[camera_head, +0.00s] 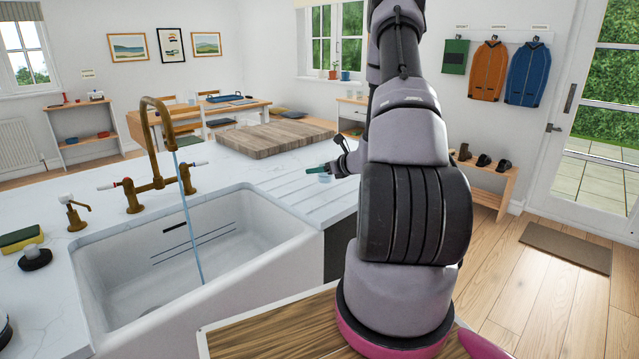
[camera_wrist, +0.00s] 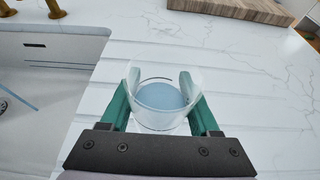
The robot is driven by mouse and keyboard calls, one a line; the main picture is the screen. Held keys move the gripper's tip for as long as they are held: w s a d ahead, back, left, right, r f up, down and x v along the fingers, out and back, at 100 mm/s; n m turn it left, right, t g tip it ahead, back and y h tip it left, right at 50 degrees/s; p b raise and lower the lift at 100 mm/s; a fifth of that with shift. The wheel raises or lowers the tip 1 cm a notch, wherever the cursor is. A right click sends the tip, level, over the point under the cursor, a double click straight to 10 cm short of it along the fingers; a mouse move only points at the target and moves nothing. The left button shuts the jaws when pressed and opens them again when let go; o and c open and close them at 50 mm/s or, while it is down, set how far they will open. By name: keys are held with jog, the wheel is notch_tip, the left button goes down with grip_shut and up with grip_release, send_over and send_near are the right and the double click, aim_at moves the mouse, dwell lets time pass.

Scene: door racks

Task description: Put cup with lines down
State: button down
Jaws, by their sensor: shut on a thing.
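The clear cup (camera_wrist: 160,96) with dark line marks and a bluish base or content is between the two green fingers of my gripper (camera_wrist: 160,100). The fingers press on its left and right sides. In the head view my gripper (camera_head: 318,170) is at the grooved part of the white counter, right of the sink, and the cup (camera_head: 325,178) shows only as a small pale shape. The cup looks roughly upright, on or just above the grooves; I cannot tell whether its bottom touches the counter.
The white sink (camera_head: 290,262) with a brass tap (camera_head: 150,150) and running water is to the left. A wooden board (camera_head: 262,139) lies behind the cup. A sponge (camera_head: 20,238) sits at the far left. The grooved counter (camera_head: 285,188) around the cup is clear.

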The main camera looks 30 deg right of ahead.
jog(key=shift+f, duration=2.15)
jog(key=shift+f, duration=0.2)
jog(key=shift+c, duration=0.6)
grip_release()
jog(key=shift+r, duration=0.1)
